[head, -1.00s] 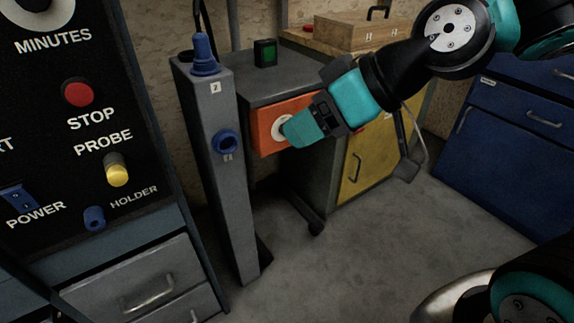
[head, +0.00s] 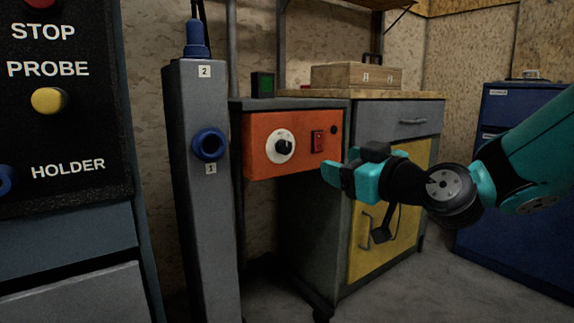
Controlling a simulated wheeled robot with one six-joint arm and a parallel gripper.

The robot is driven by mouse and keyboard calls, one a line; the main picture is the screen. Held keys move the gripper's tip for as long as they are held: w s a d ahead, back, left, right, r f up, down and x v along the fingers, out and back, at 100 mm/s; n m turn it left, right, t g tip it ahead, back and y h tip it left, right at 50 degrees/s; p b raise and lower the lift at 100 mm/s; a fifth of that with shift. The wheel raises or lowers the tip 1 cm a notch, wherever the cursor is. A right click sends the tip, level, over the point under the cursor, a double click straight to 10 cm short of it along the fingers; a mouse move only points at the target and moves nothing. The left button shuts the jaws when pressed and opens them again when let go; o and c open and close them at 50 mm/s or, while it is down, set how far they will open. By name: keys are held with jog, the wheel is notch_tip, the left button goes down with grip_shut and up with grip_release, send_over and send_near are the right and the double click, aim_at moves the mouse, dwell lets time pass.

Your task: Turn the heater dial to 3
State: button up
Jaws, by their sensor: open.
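The heater's dial (head: 281,146) is a black knob on a round white plate, on the left part of an orange panel (head: 262,163). The marks on the plate are too small to read. A red switch (head: 318,141) sits to the right of the dial. My gripper (head: 336,173) is open and empty. In the picture it is to the right of the dial and a little lower, apart from it, with its fingers pointing left. It hides part of the cabinet's yellow door behind it.
A grey post (head: 200,230) with blue sockets marked 1 and 2 stands left of the panel. A black control panel (head: 62,130) is at the far left. A wooden box (head: 350,77) rests on the workbench. A blue cabinet (head: 500,110) stands at right.

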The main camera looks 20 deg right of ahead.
jog(key=w+p, duration=0.1)
jog(key=p, duration=2)
send_near(287, 147)
jog(key=x, duration=0.7)
jog(key=shift+w+a+r, duration=0.2)
jog(key=shift+w+r, duration=0.05)
jog(key=shift+r, duration=0.1)
jog(key=shift+w+a+f+p, duration=0.1)
jog(key=shift+w+a+p, duration=0.05)
jog(key=shift+w+p, duration=0.25)
jog(key=shift+w+a+f+p, duration=0.1)
jog(key=shift+w+f+p, duration=0.05)
jog(key=shift+w+p, duration=0.2)
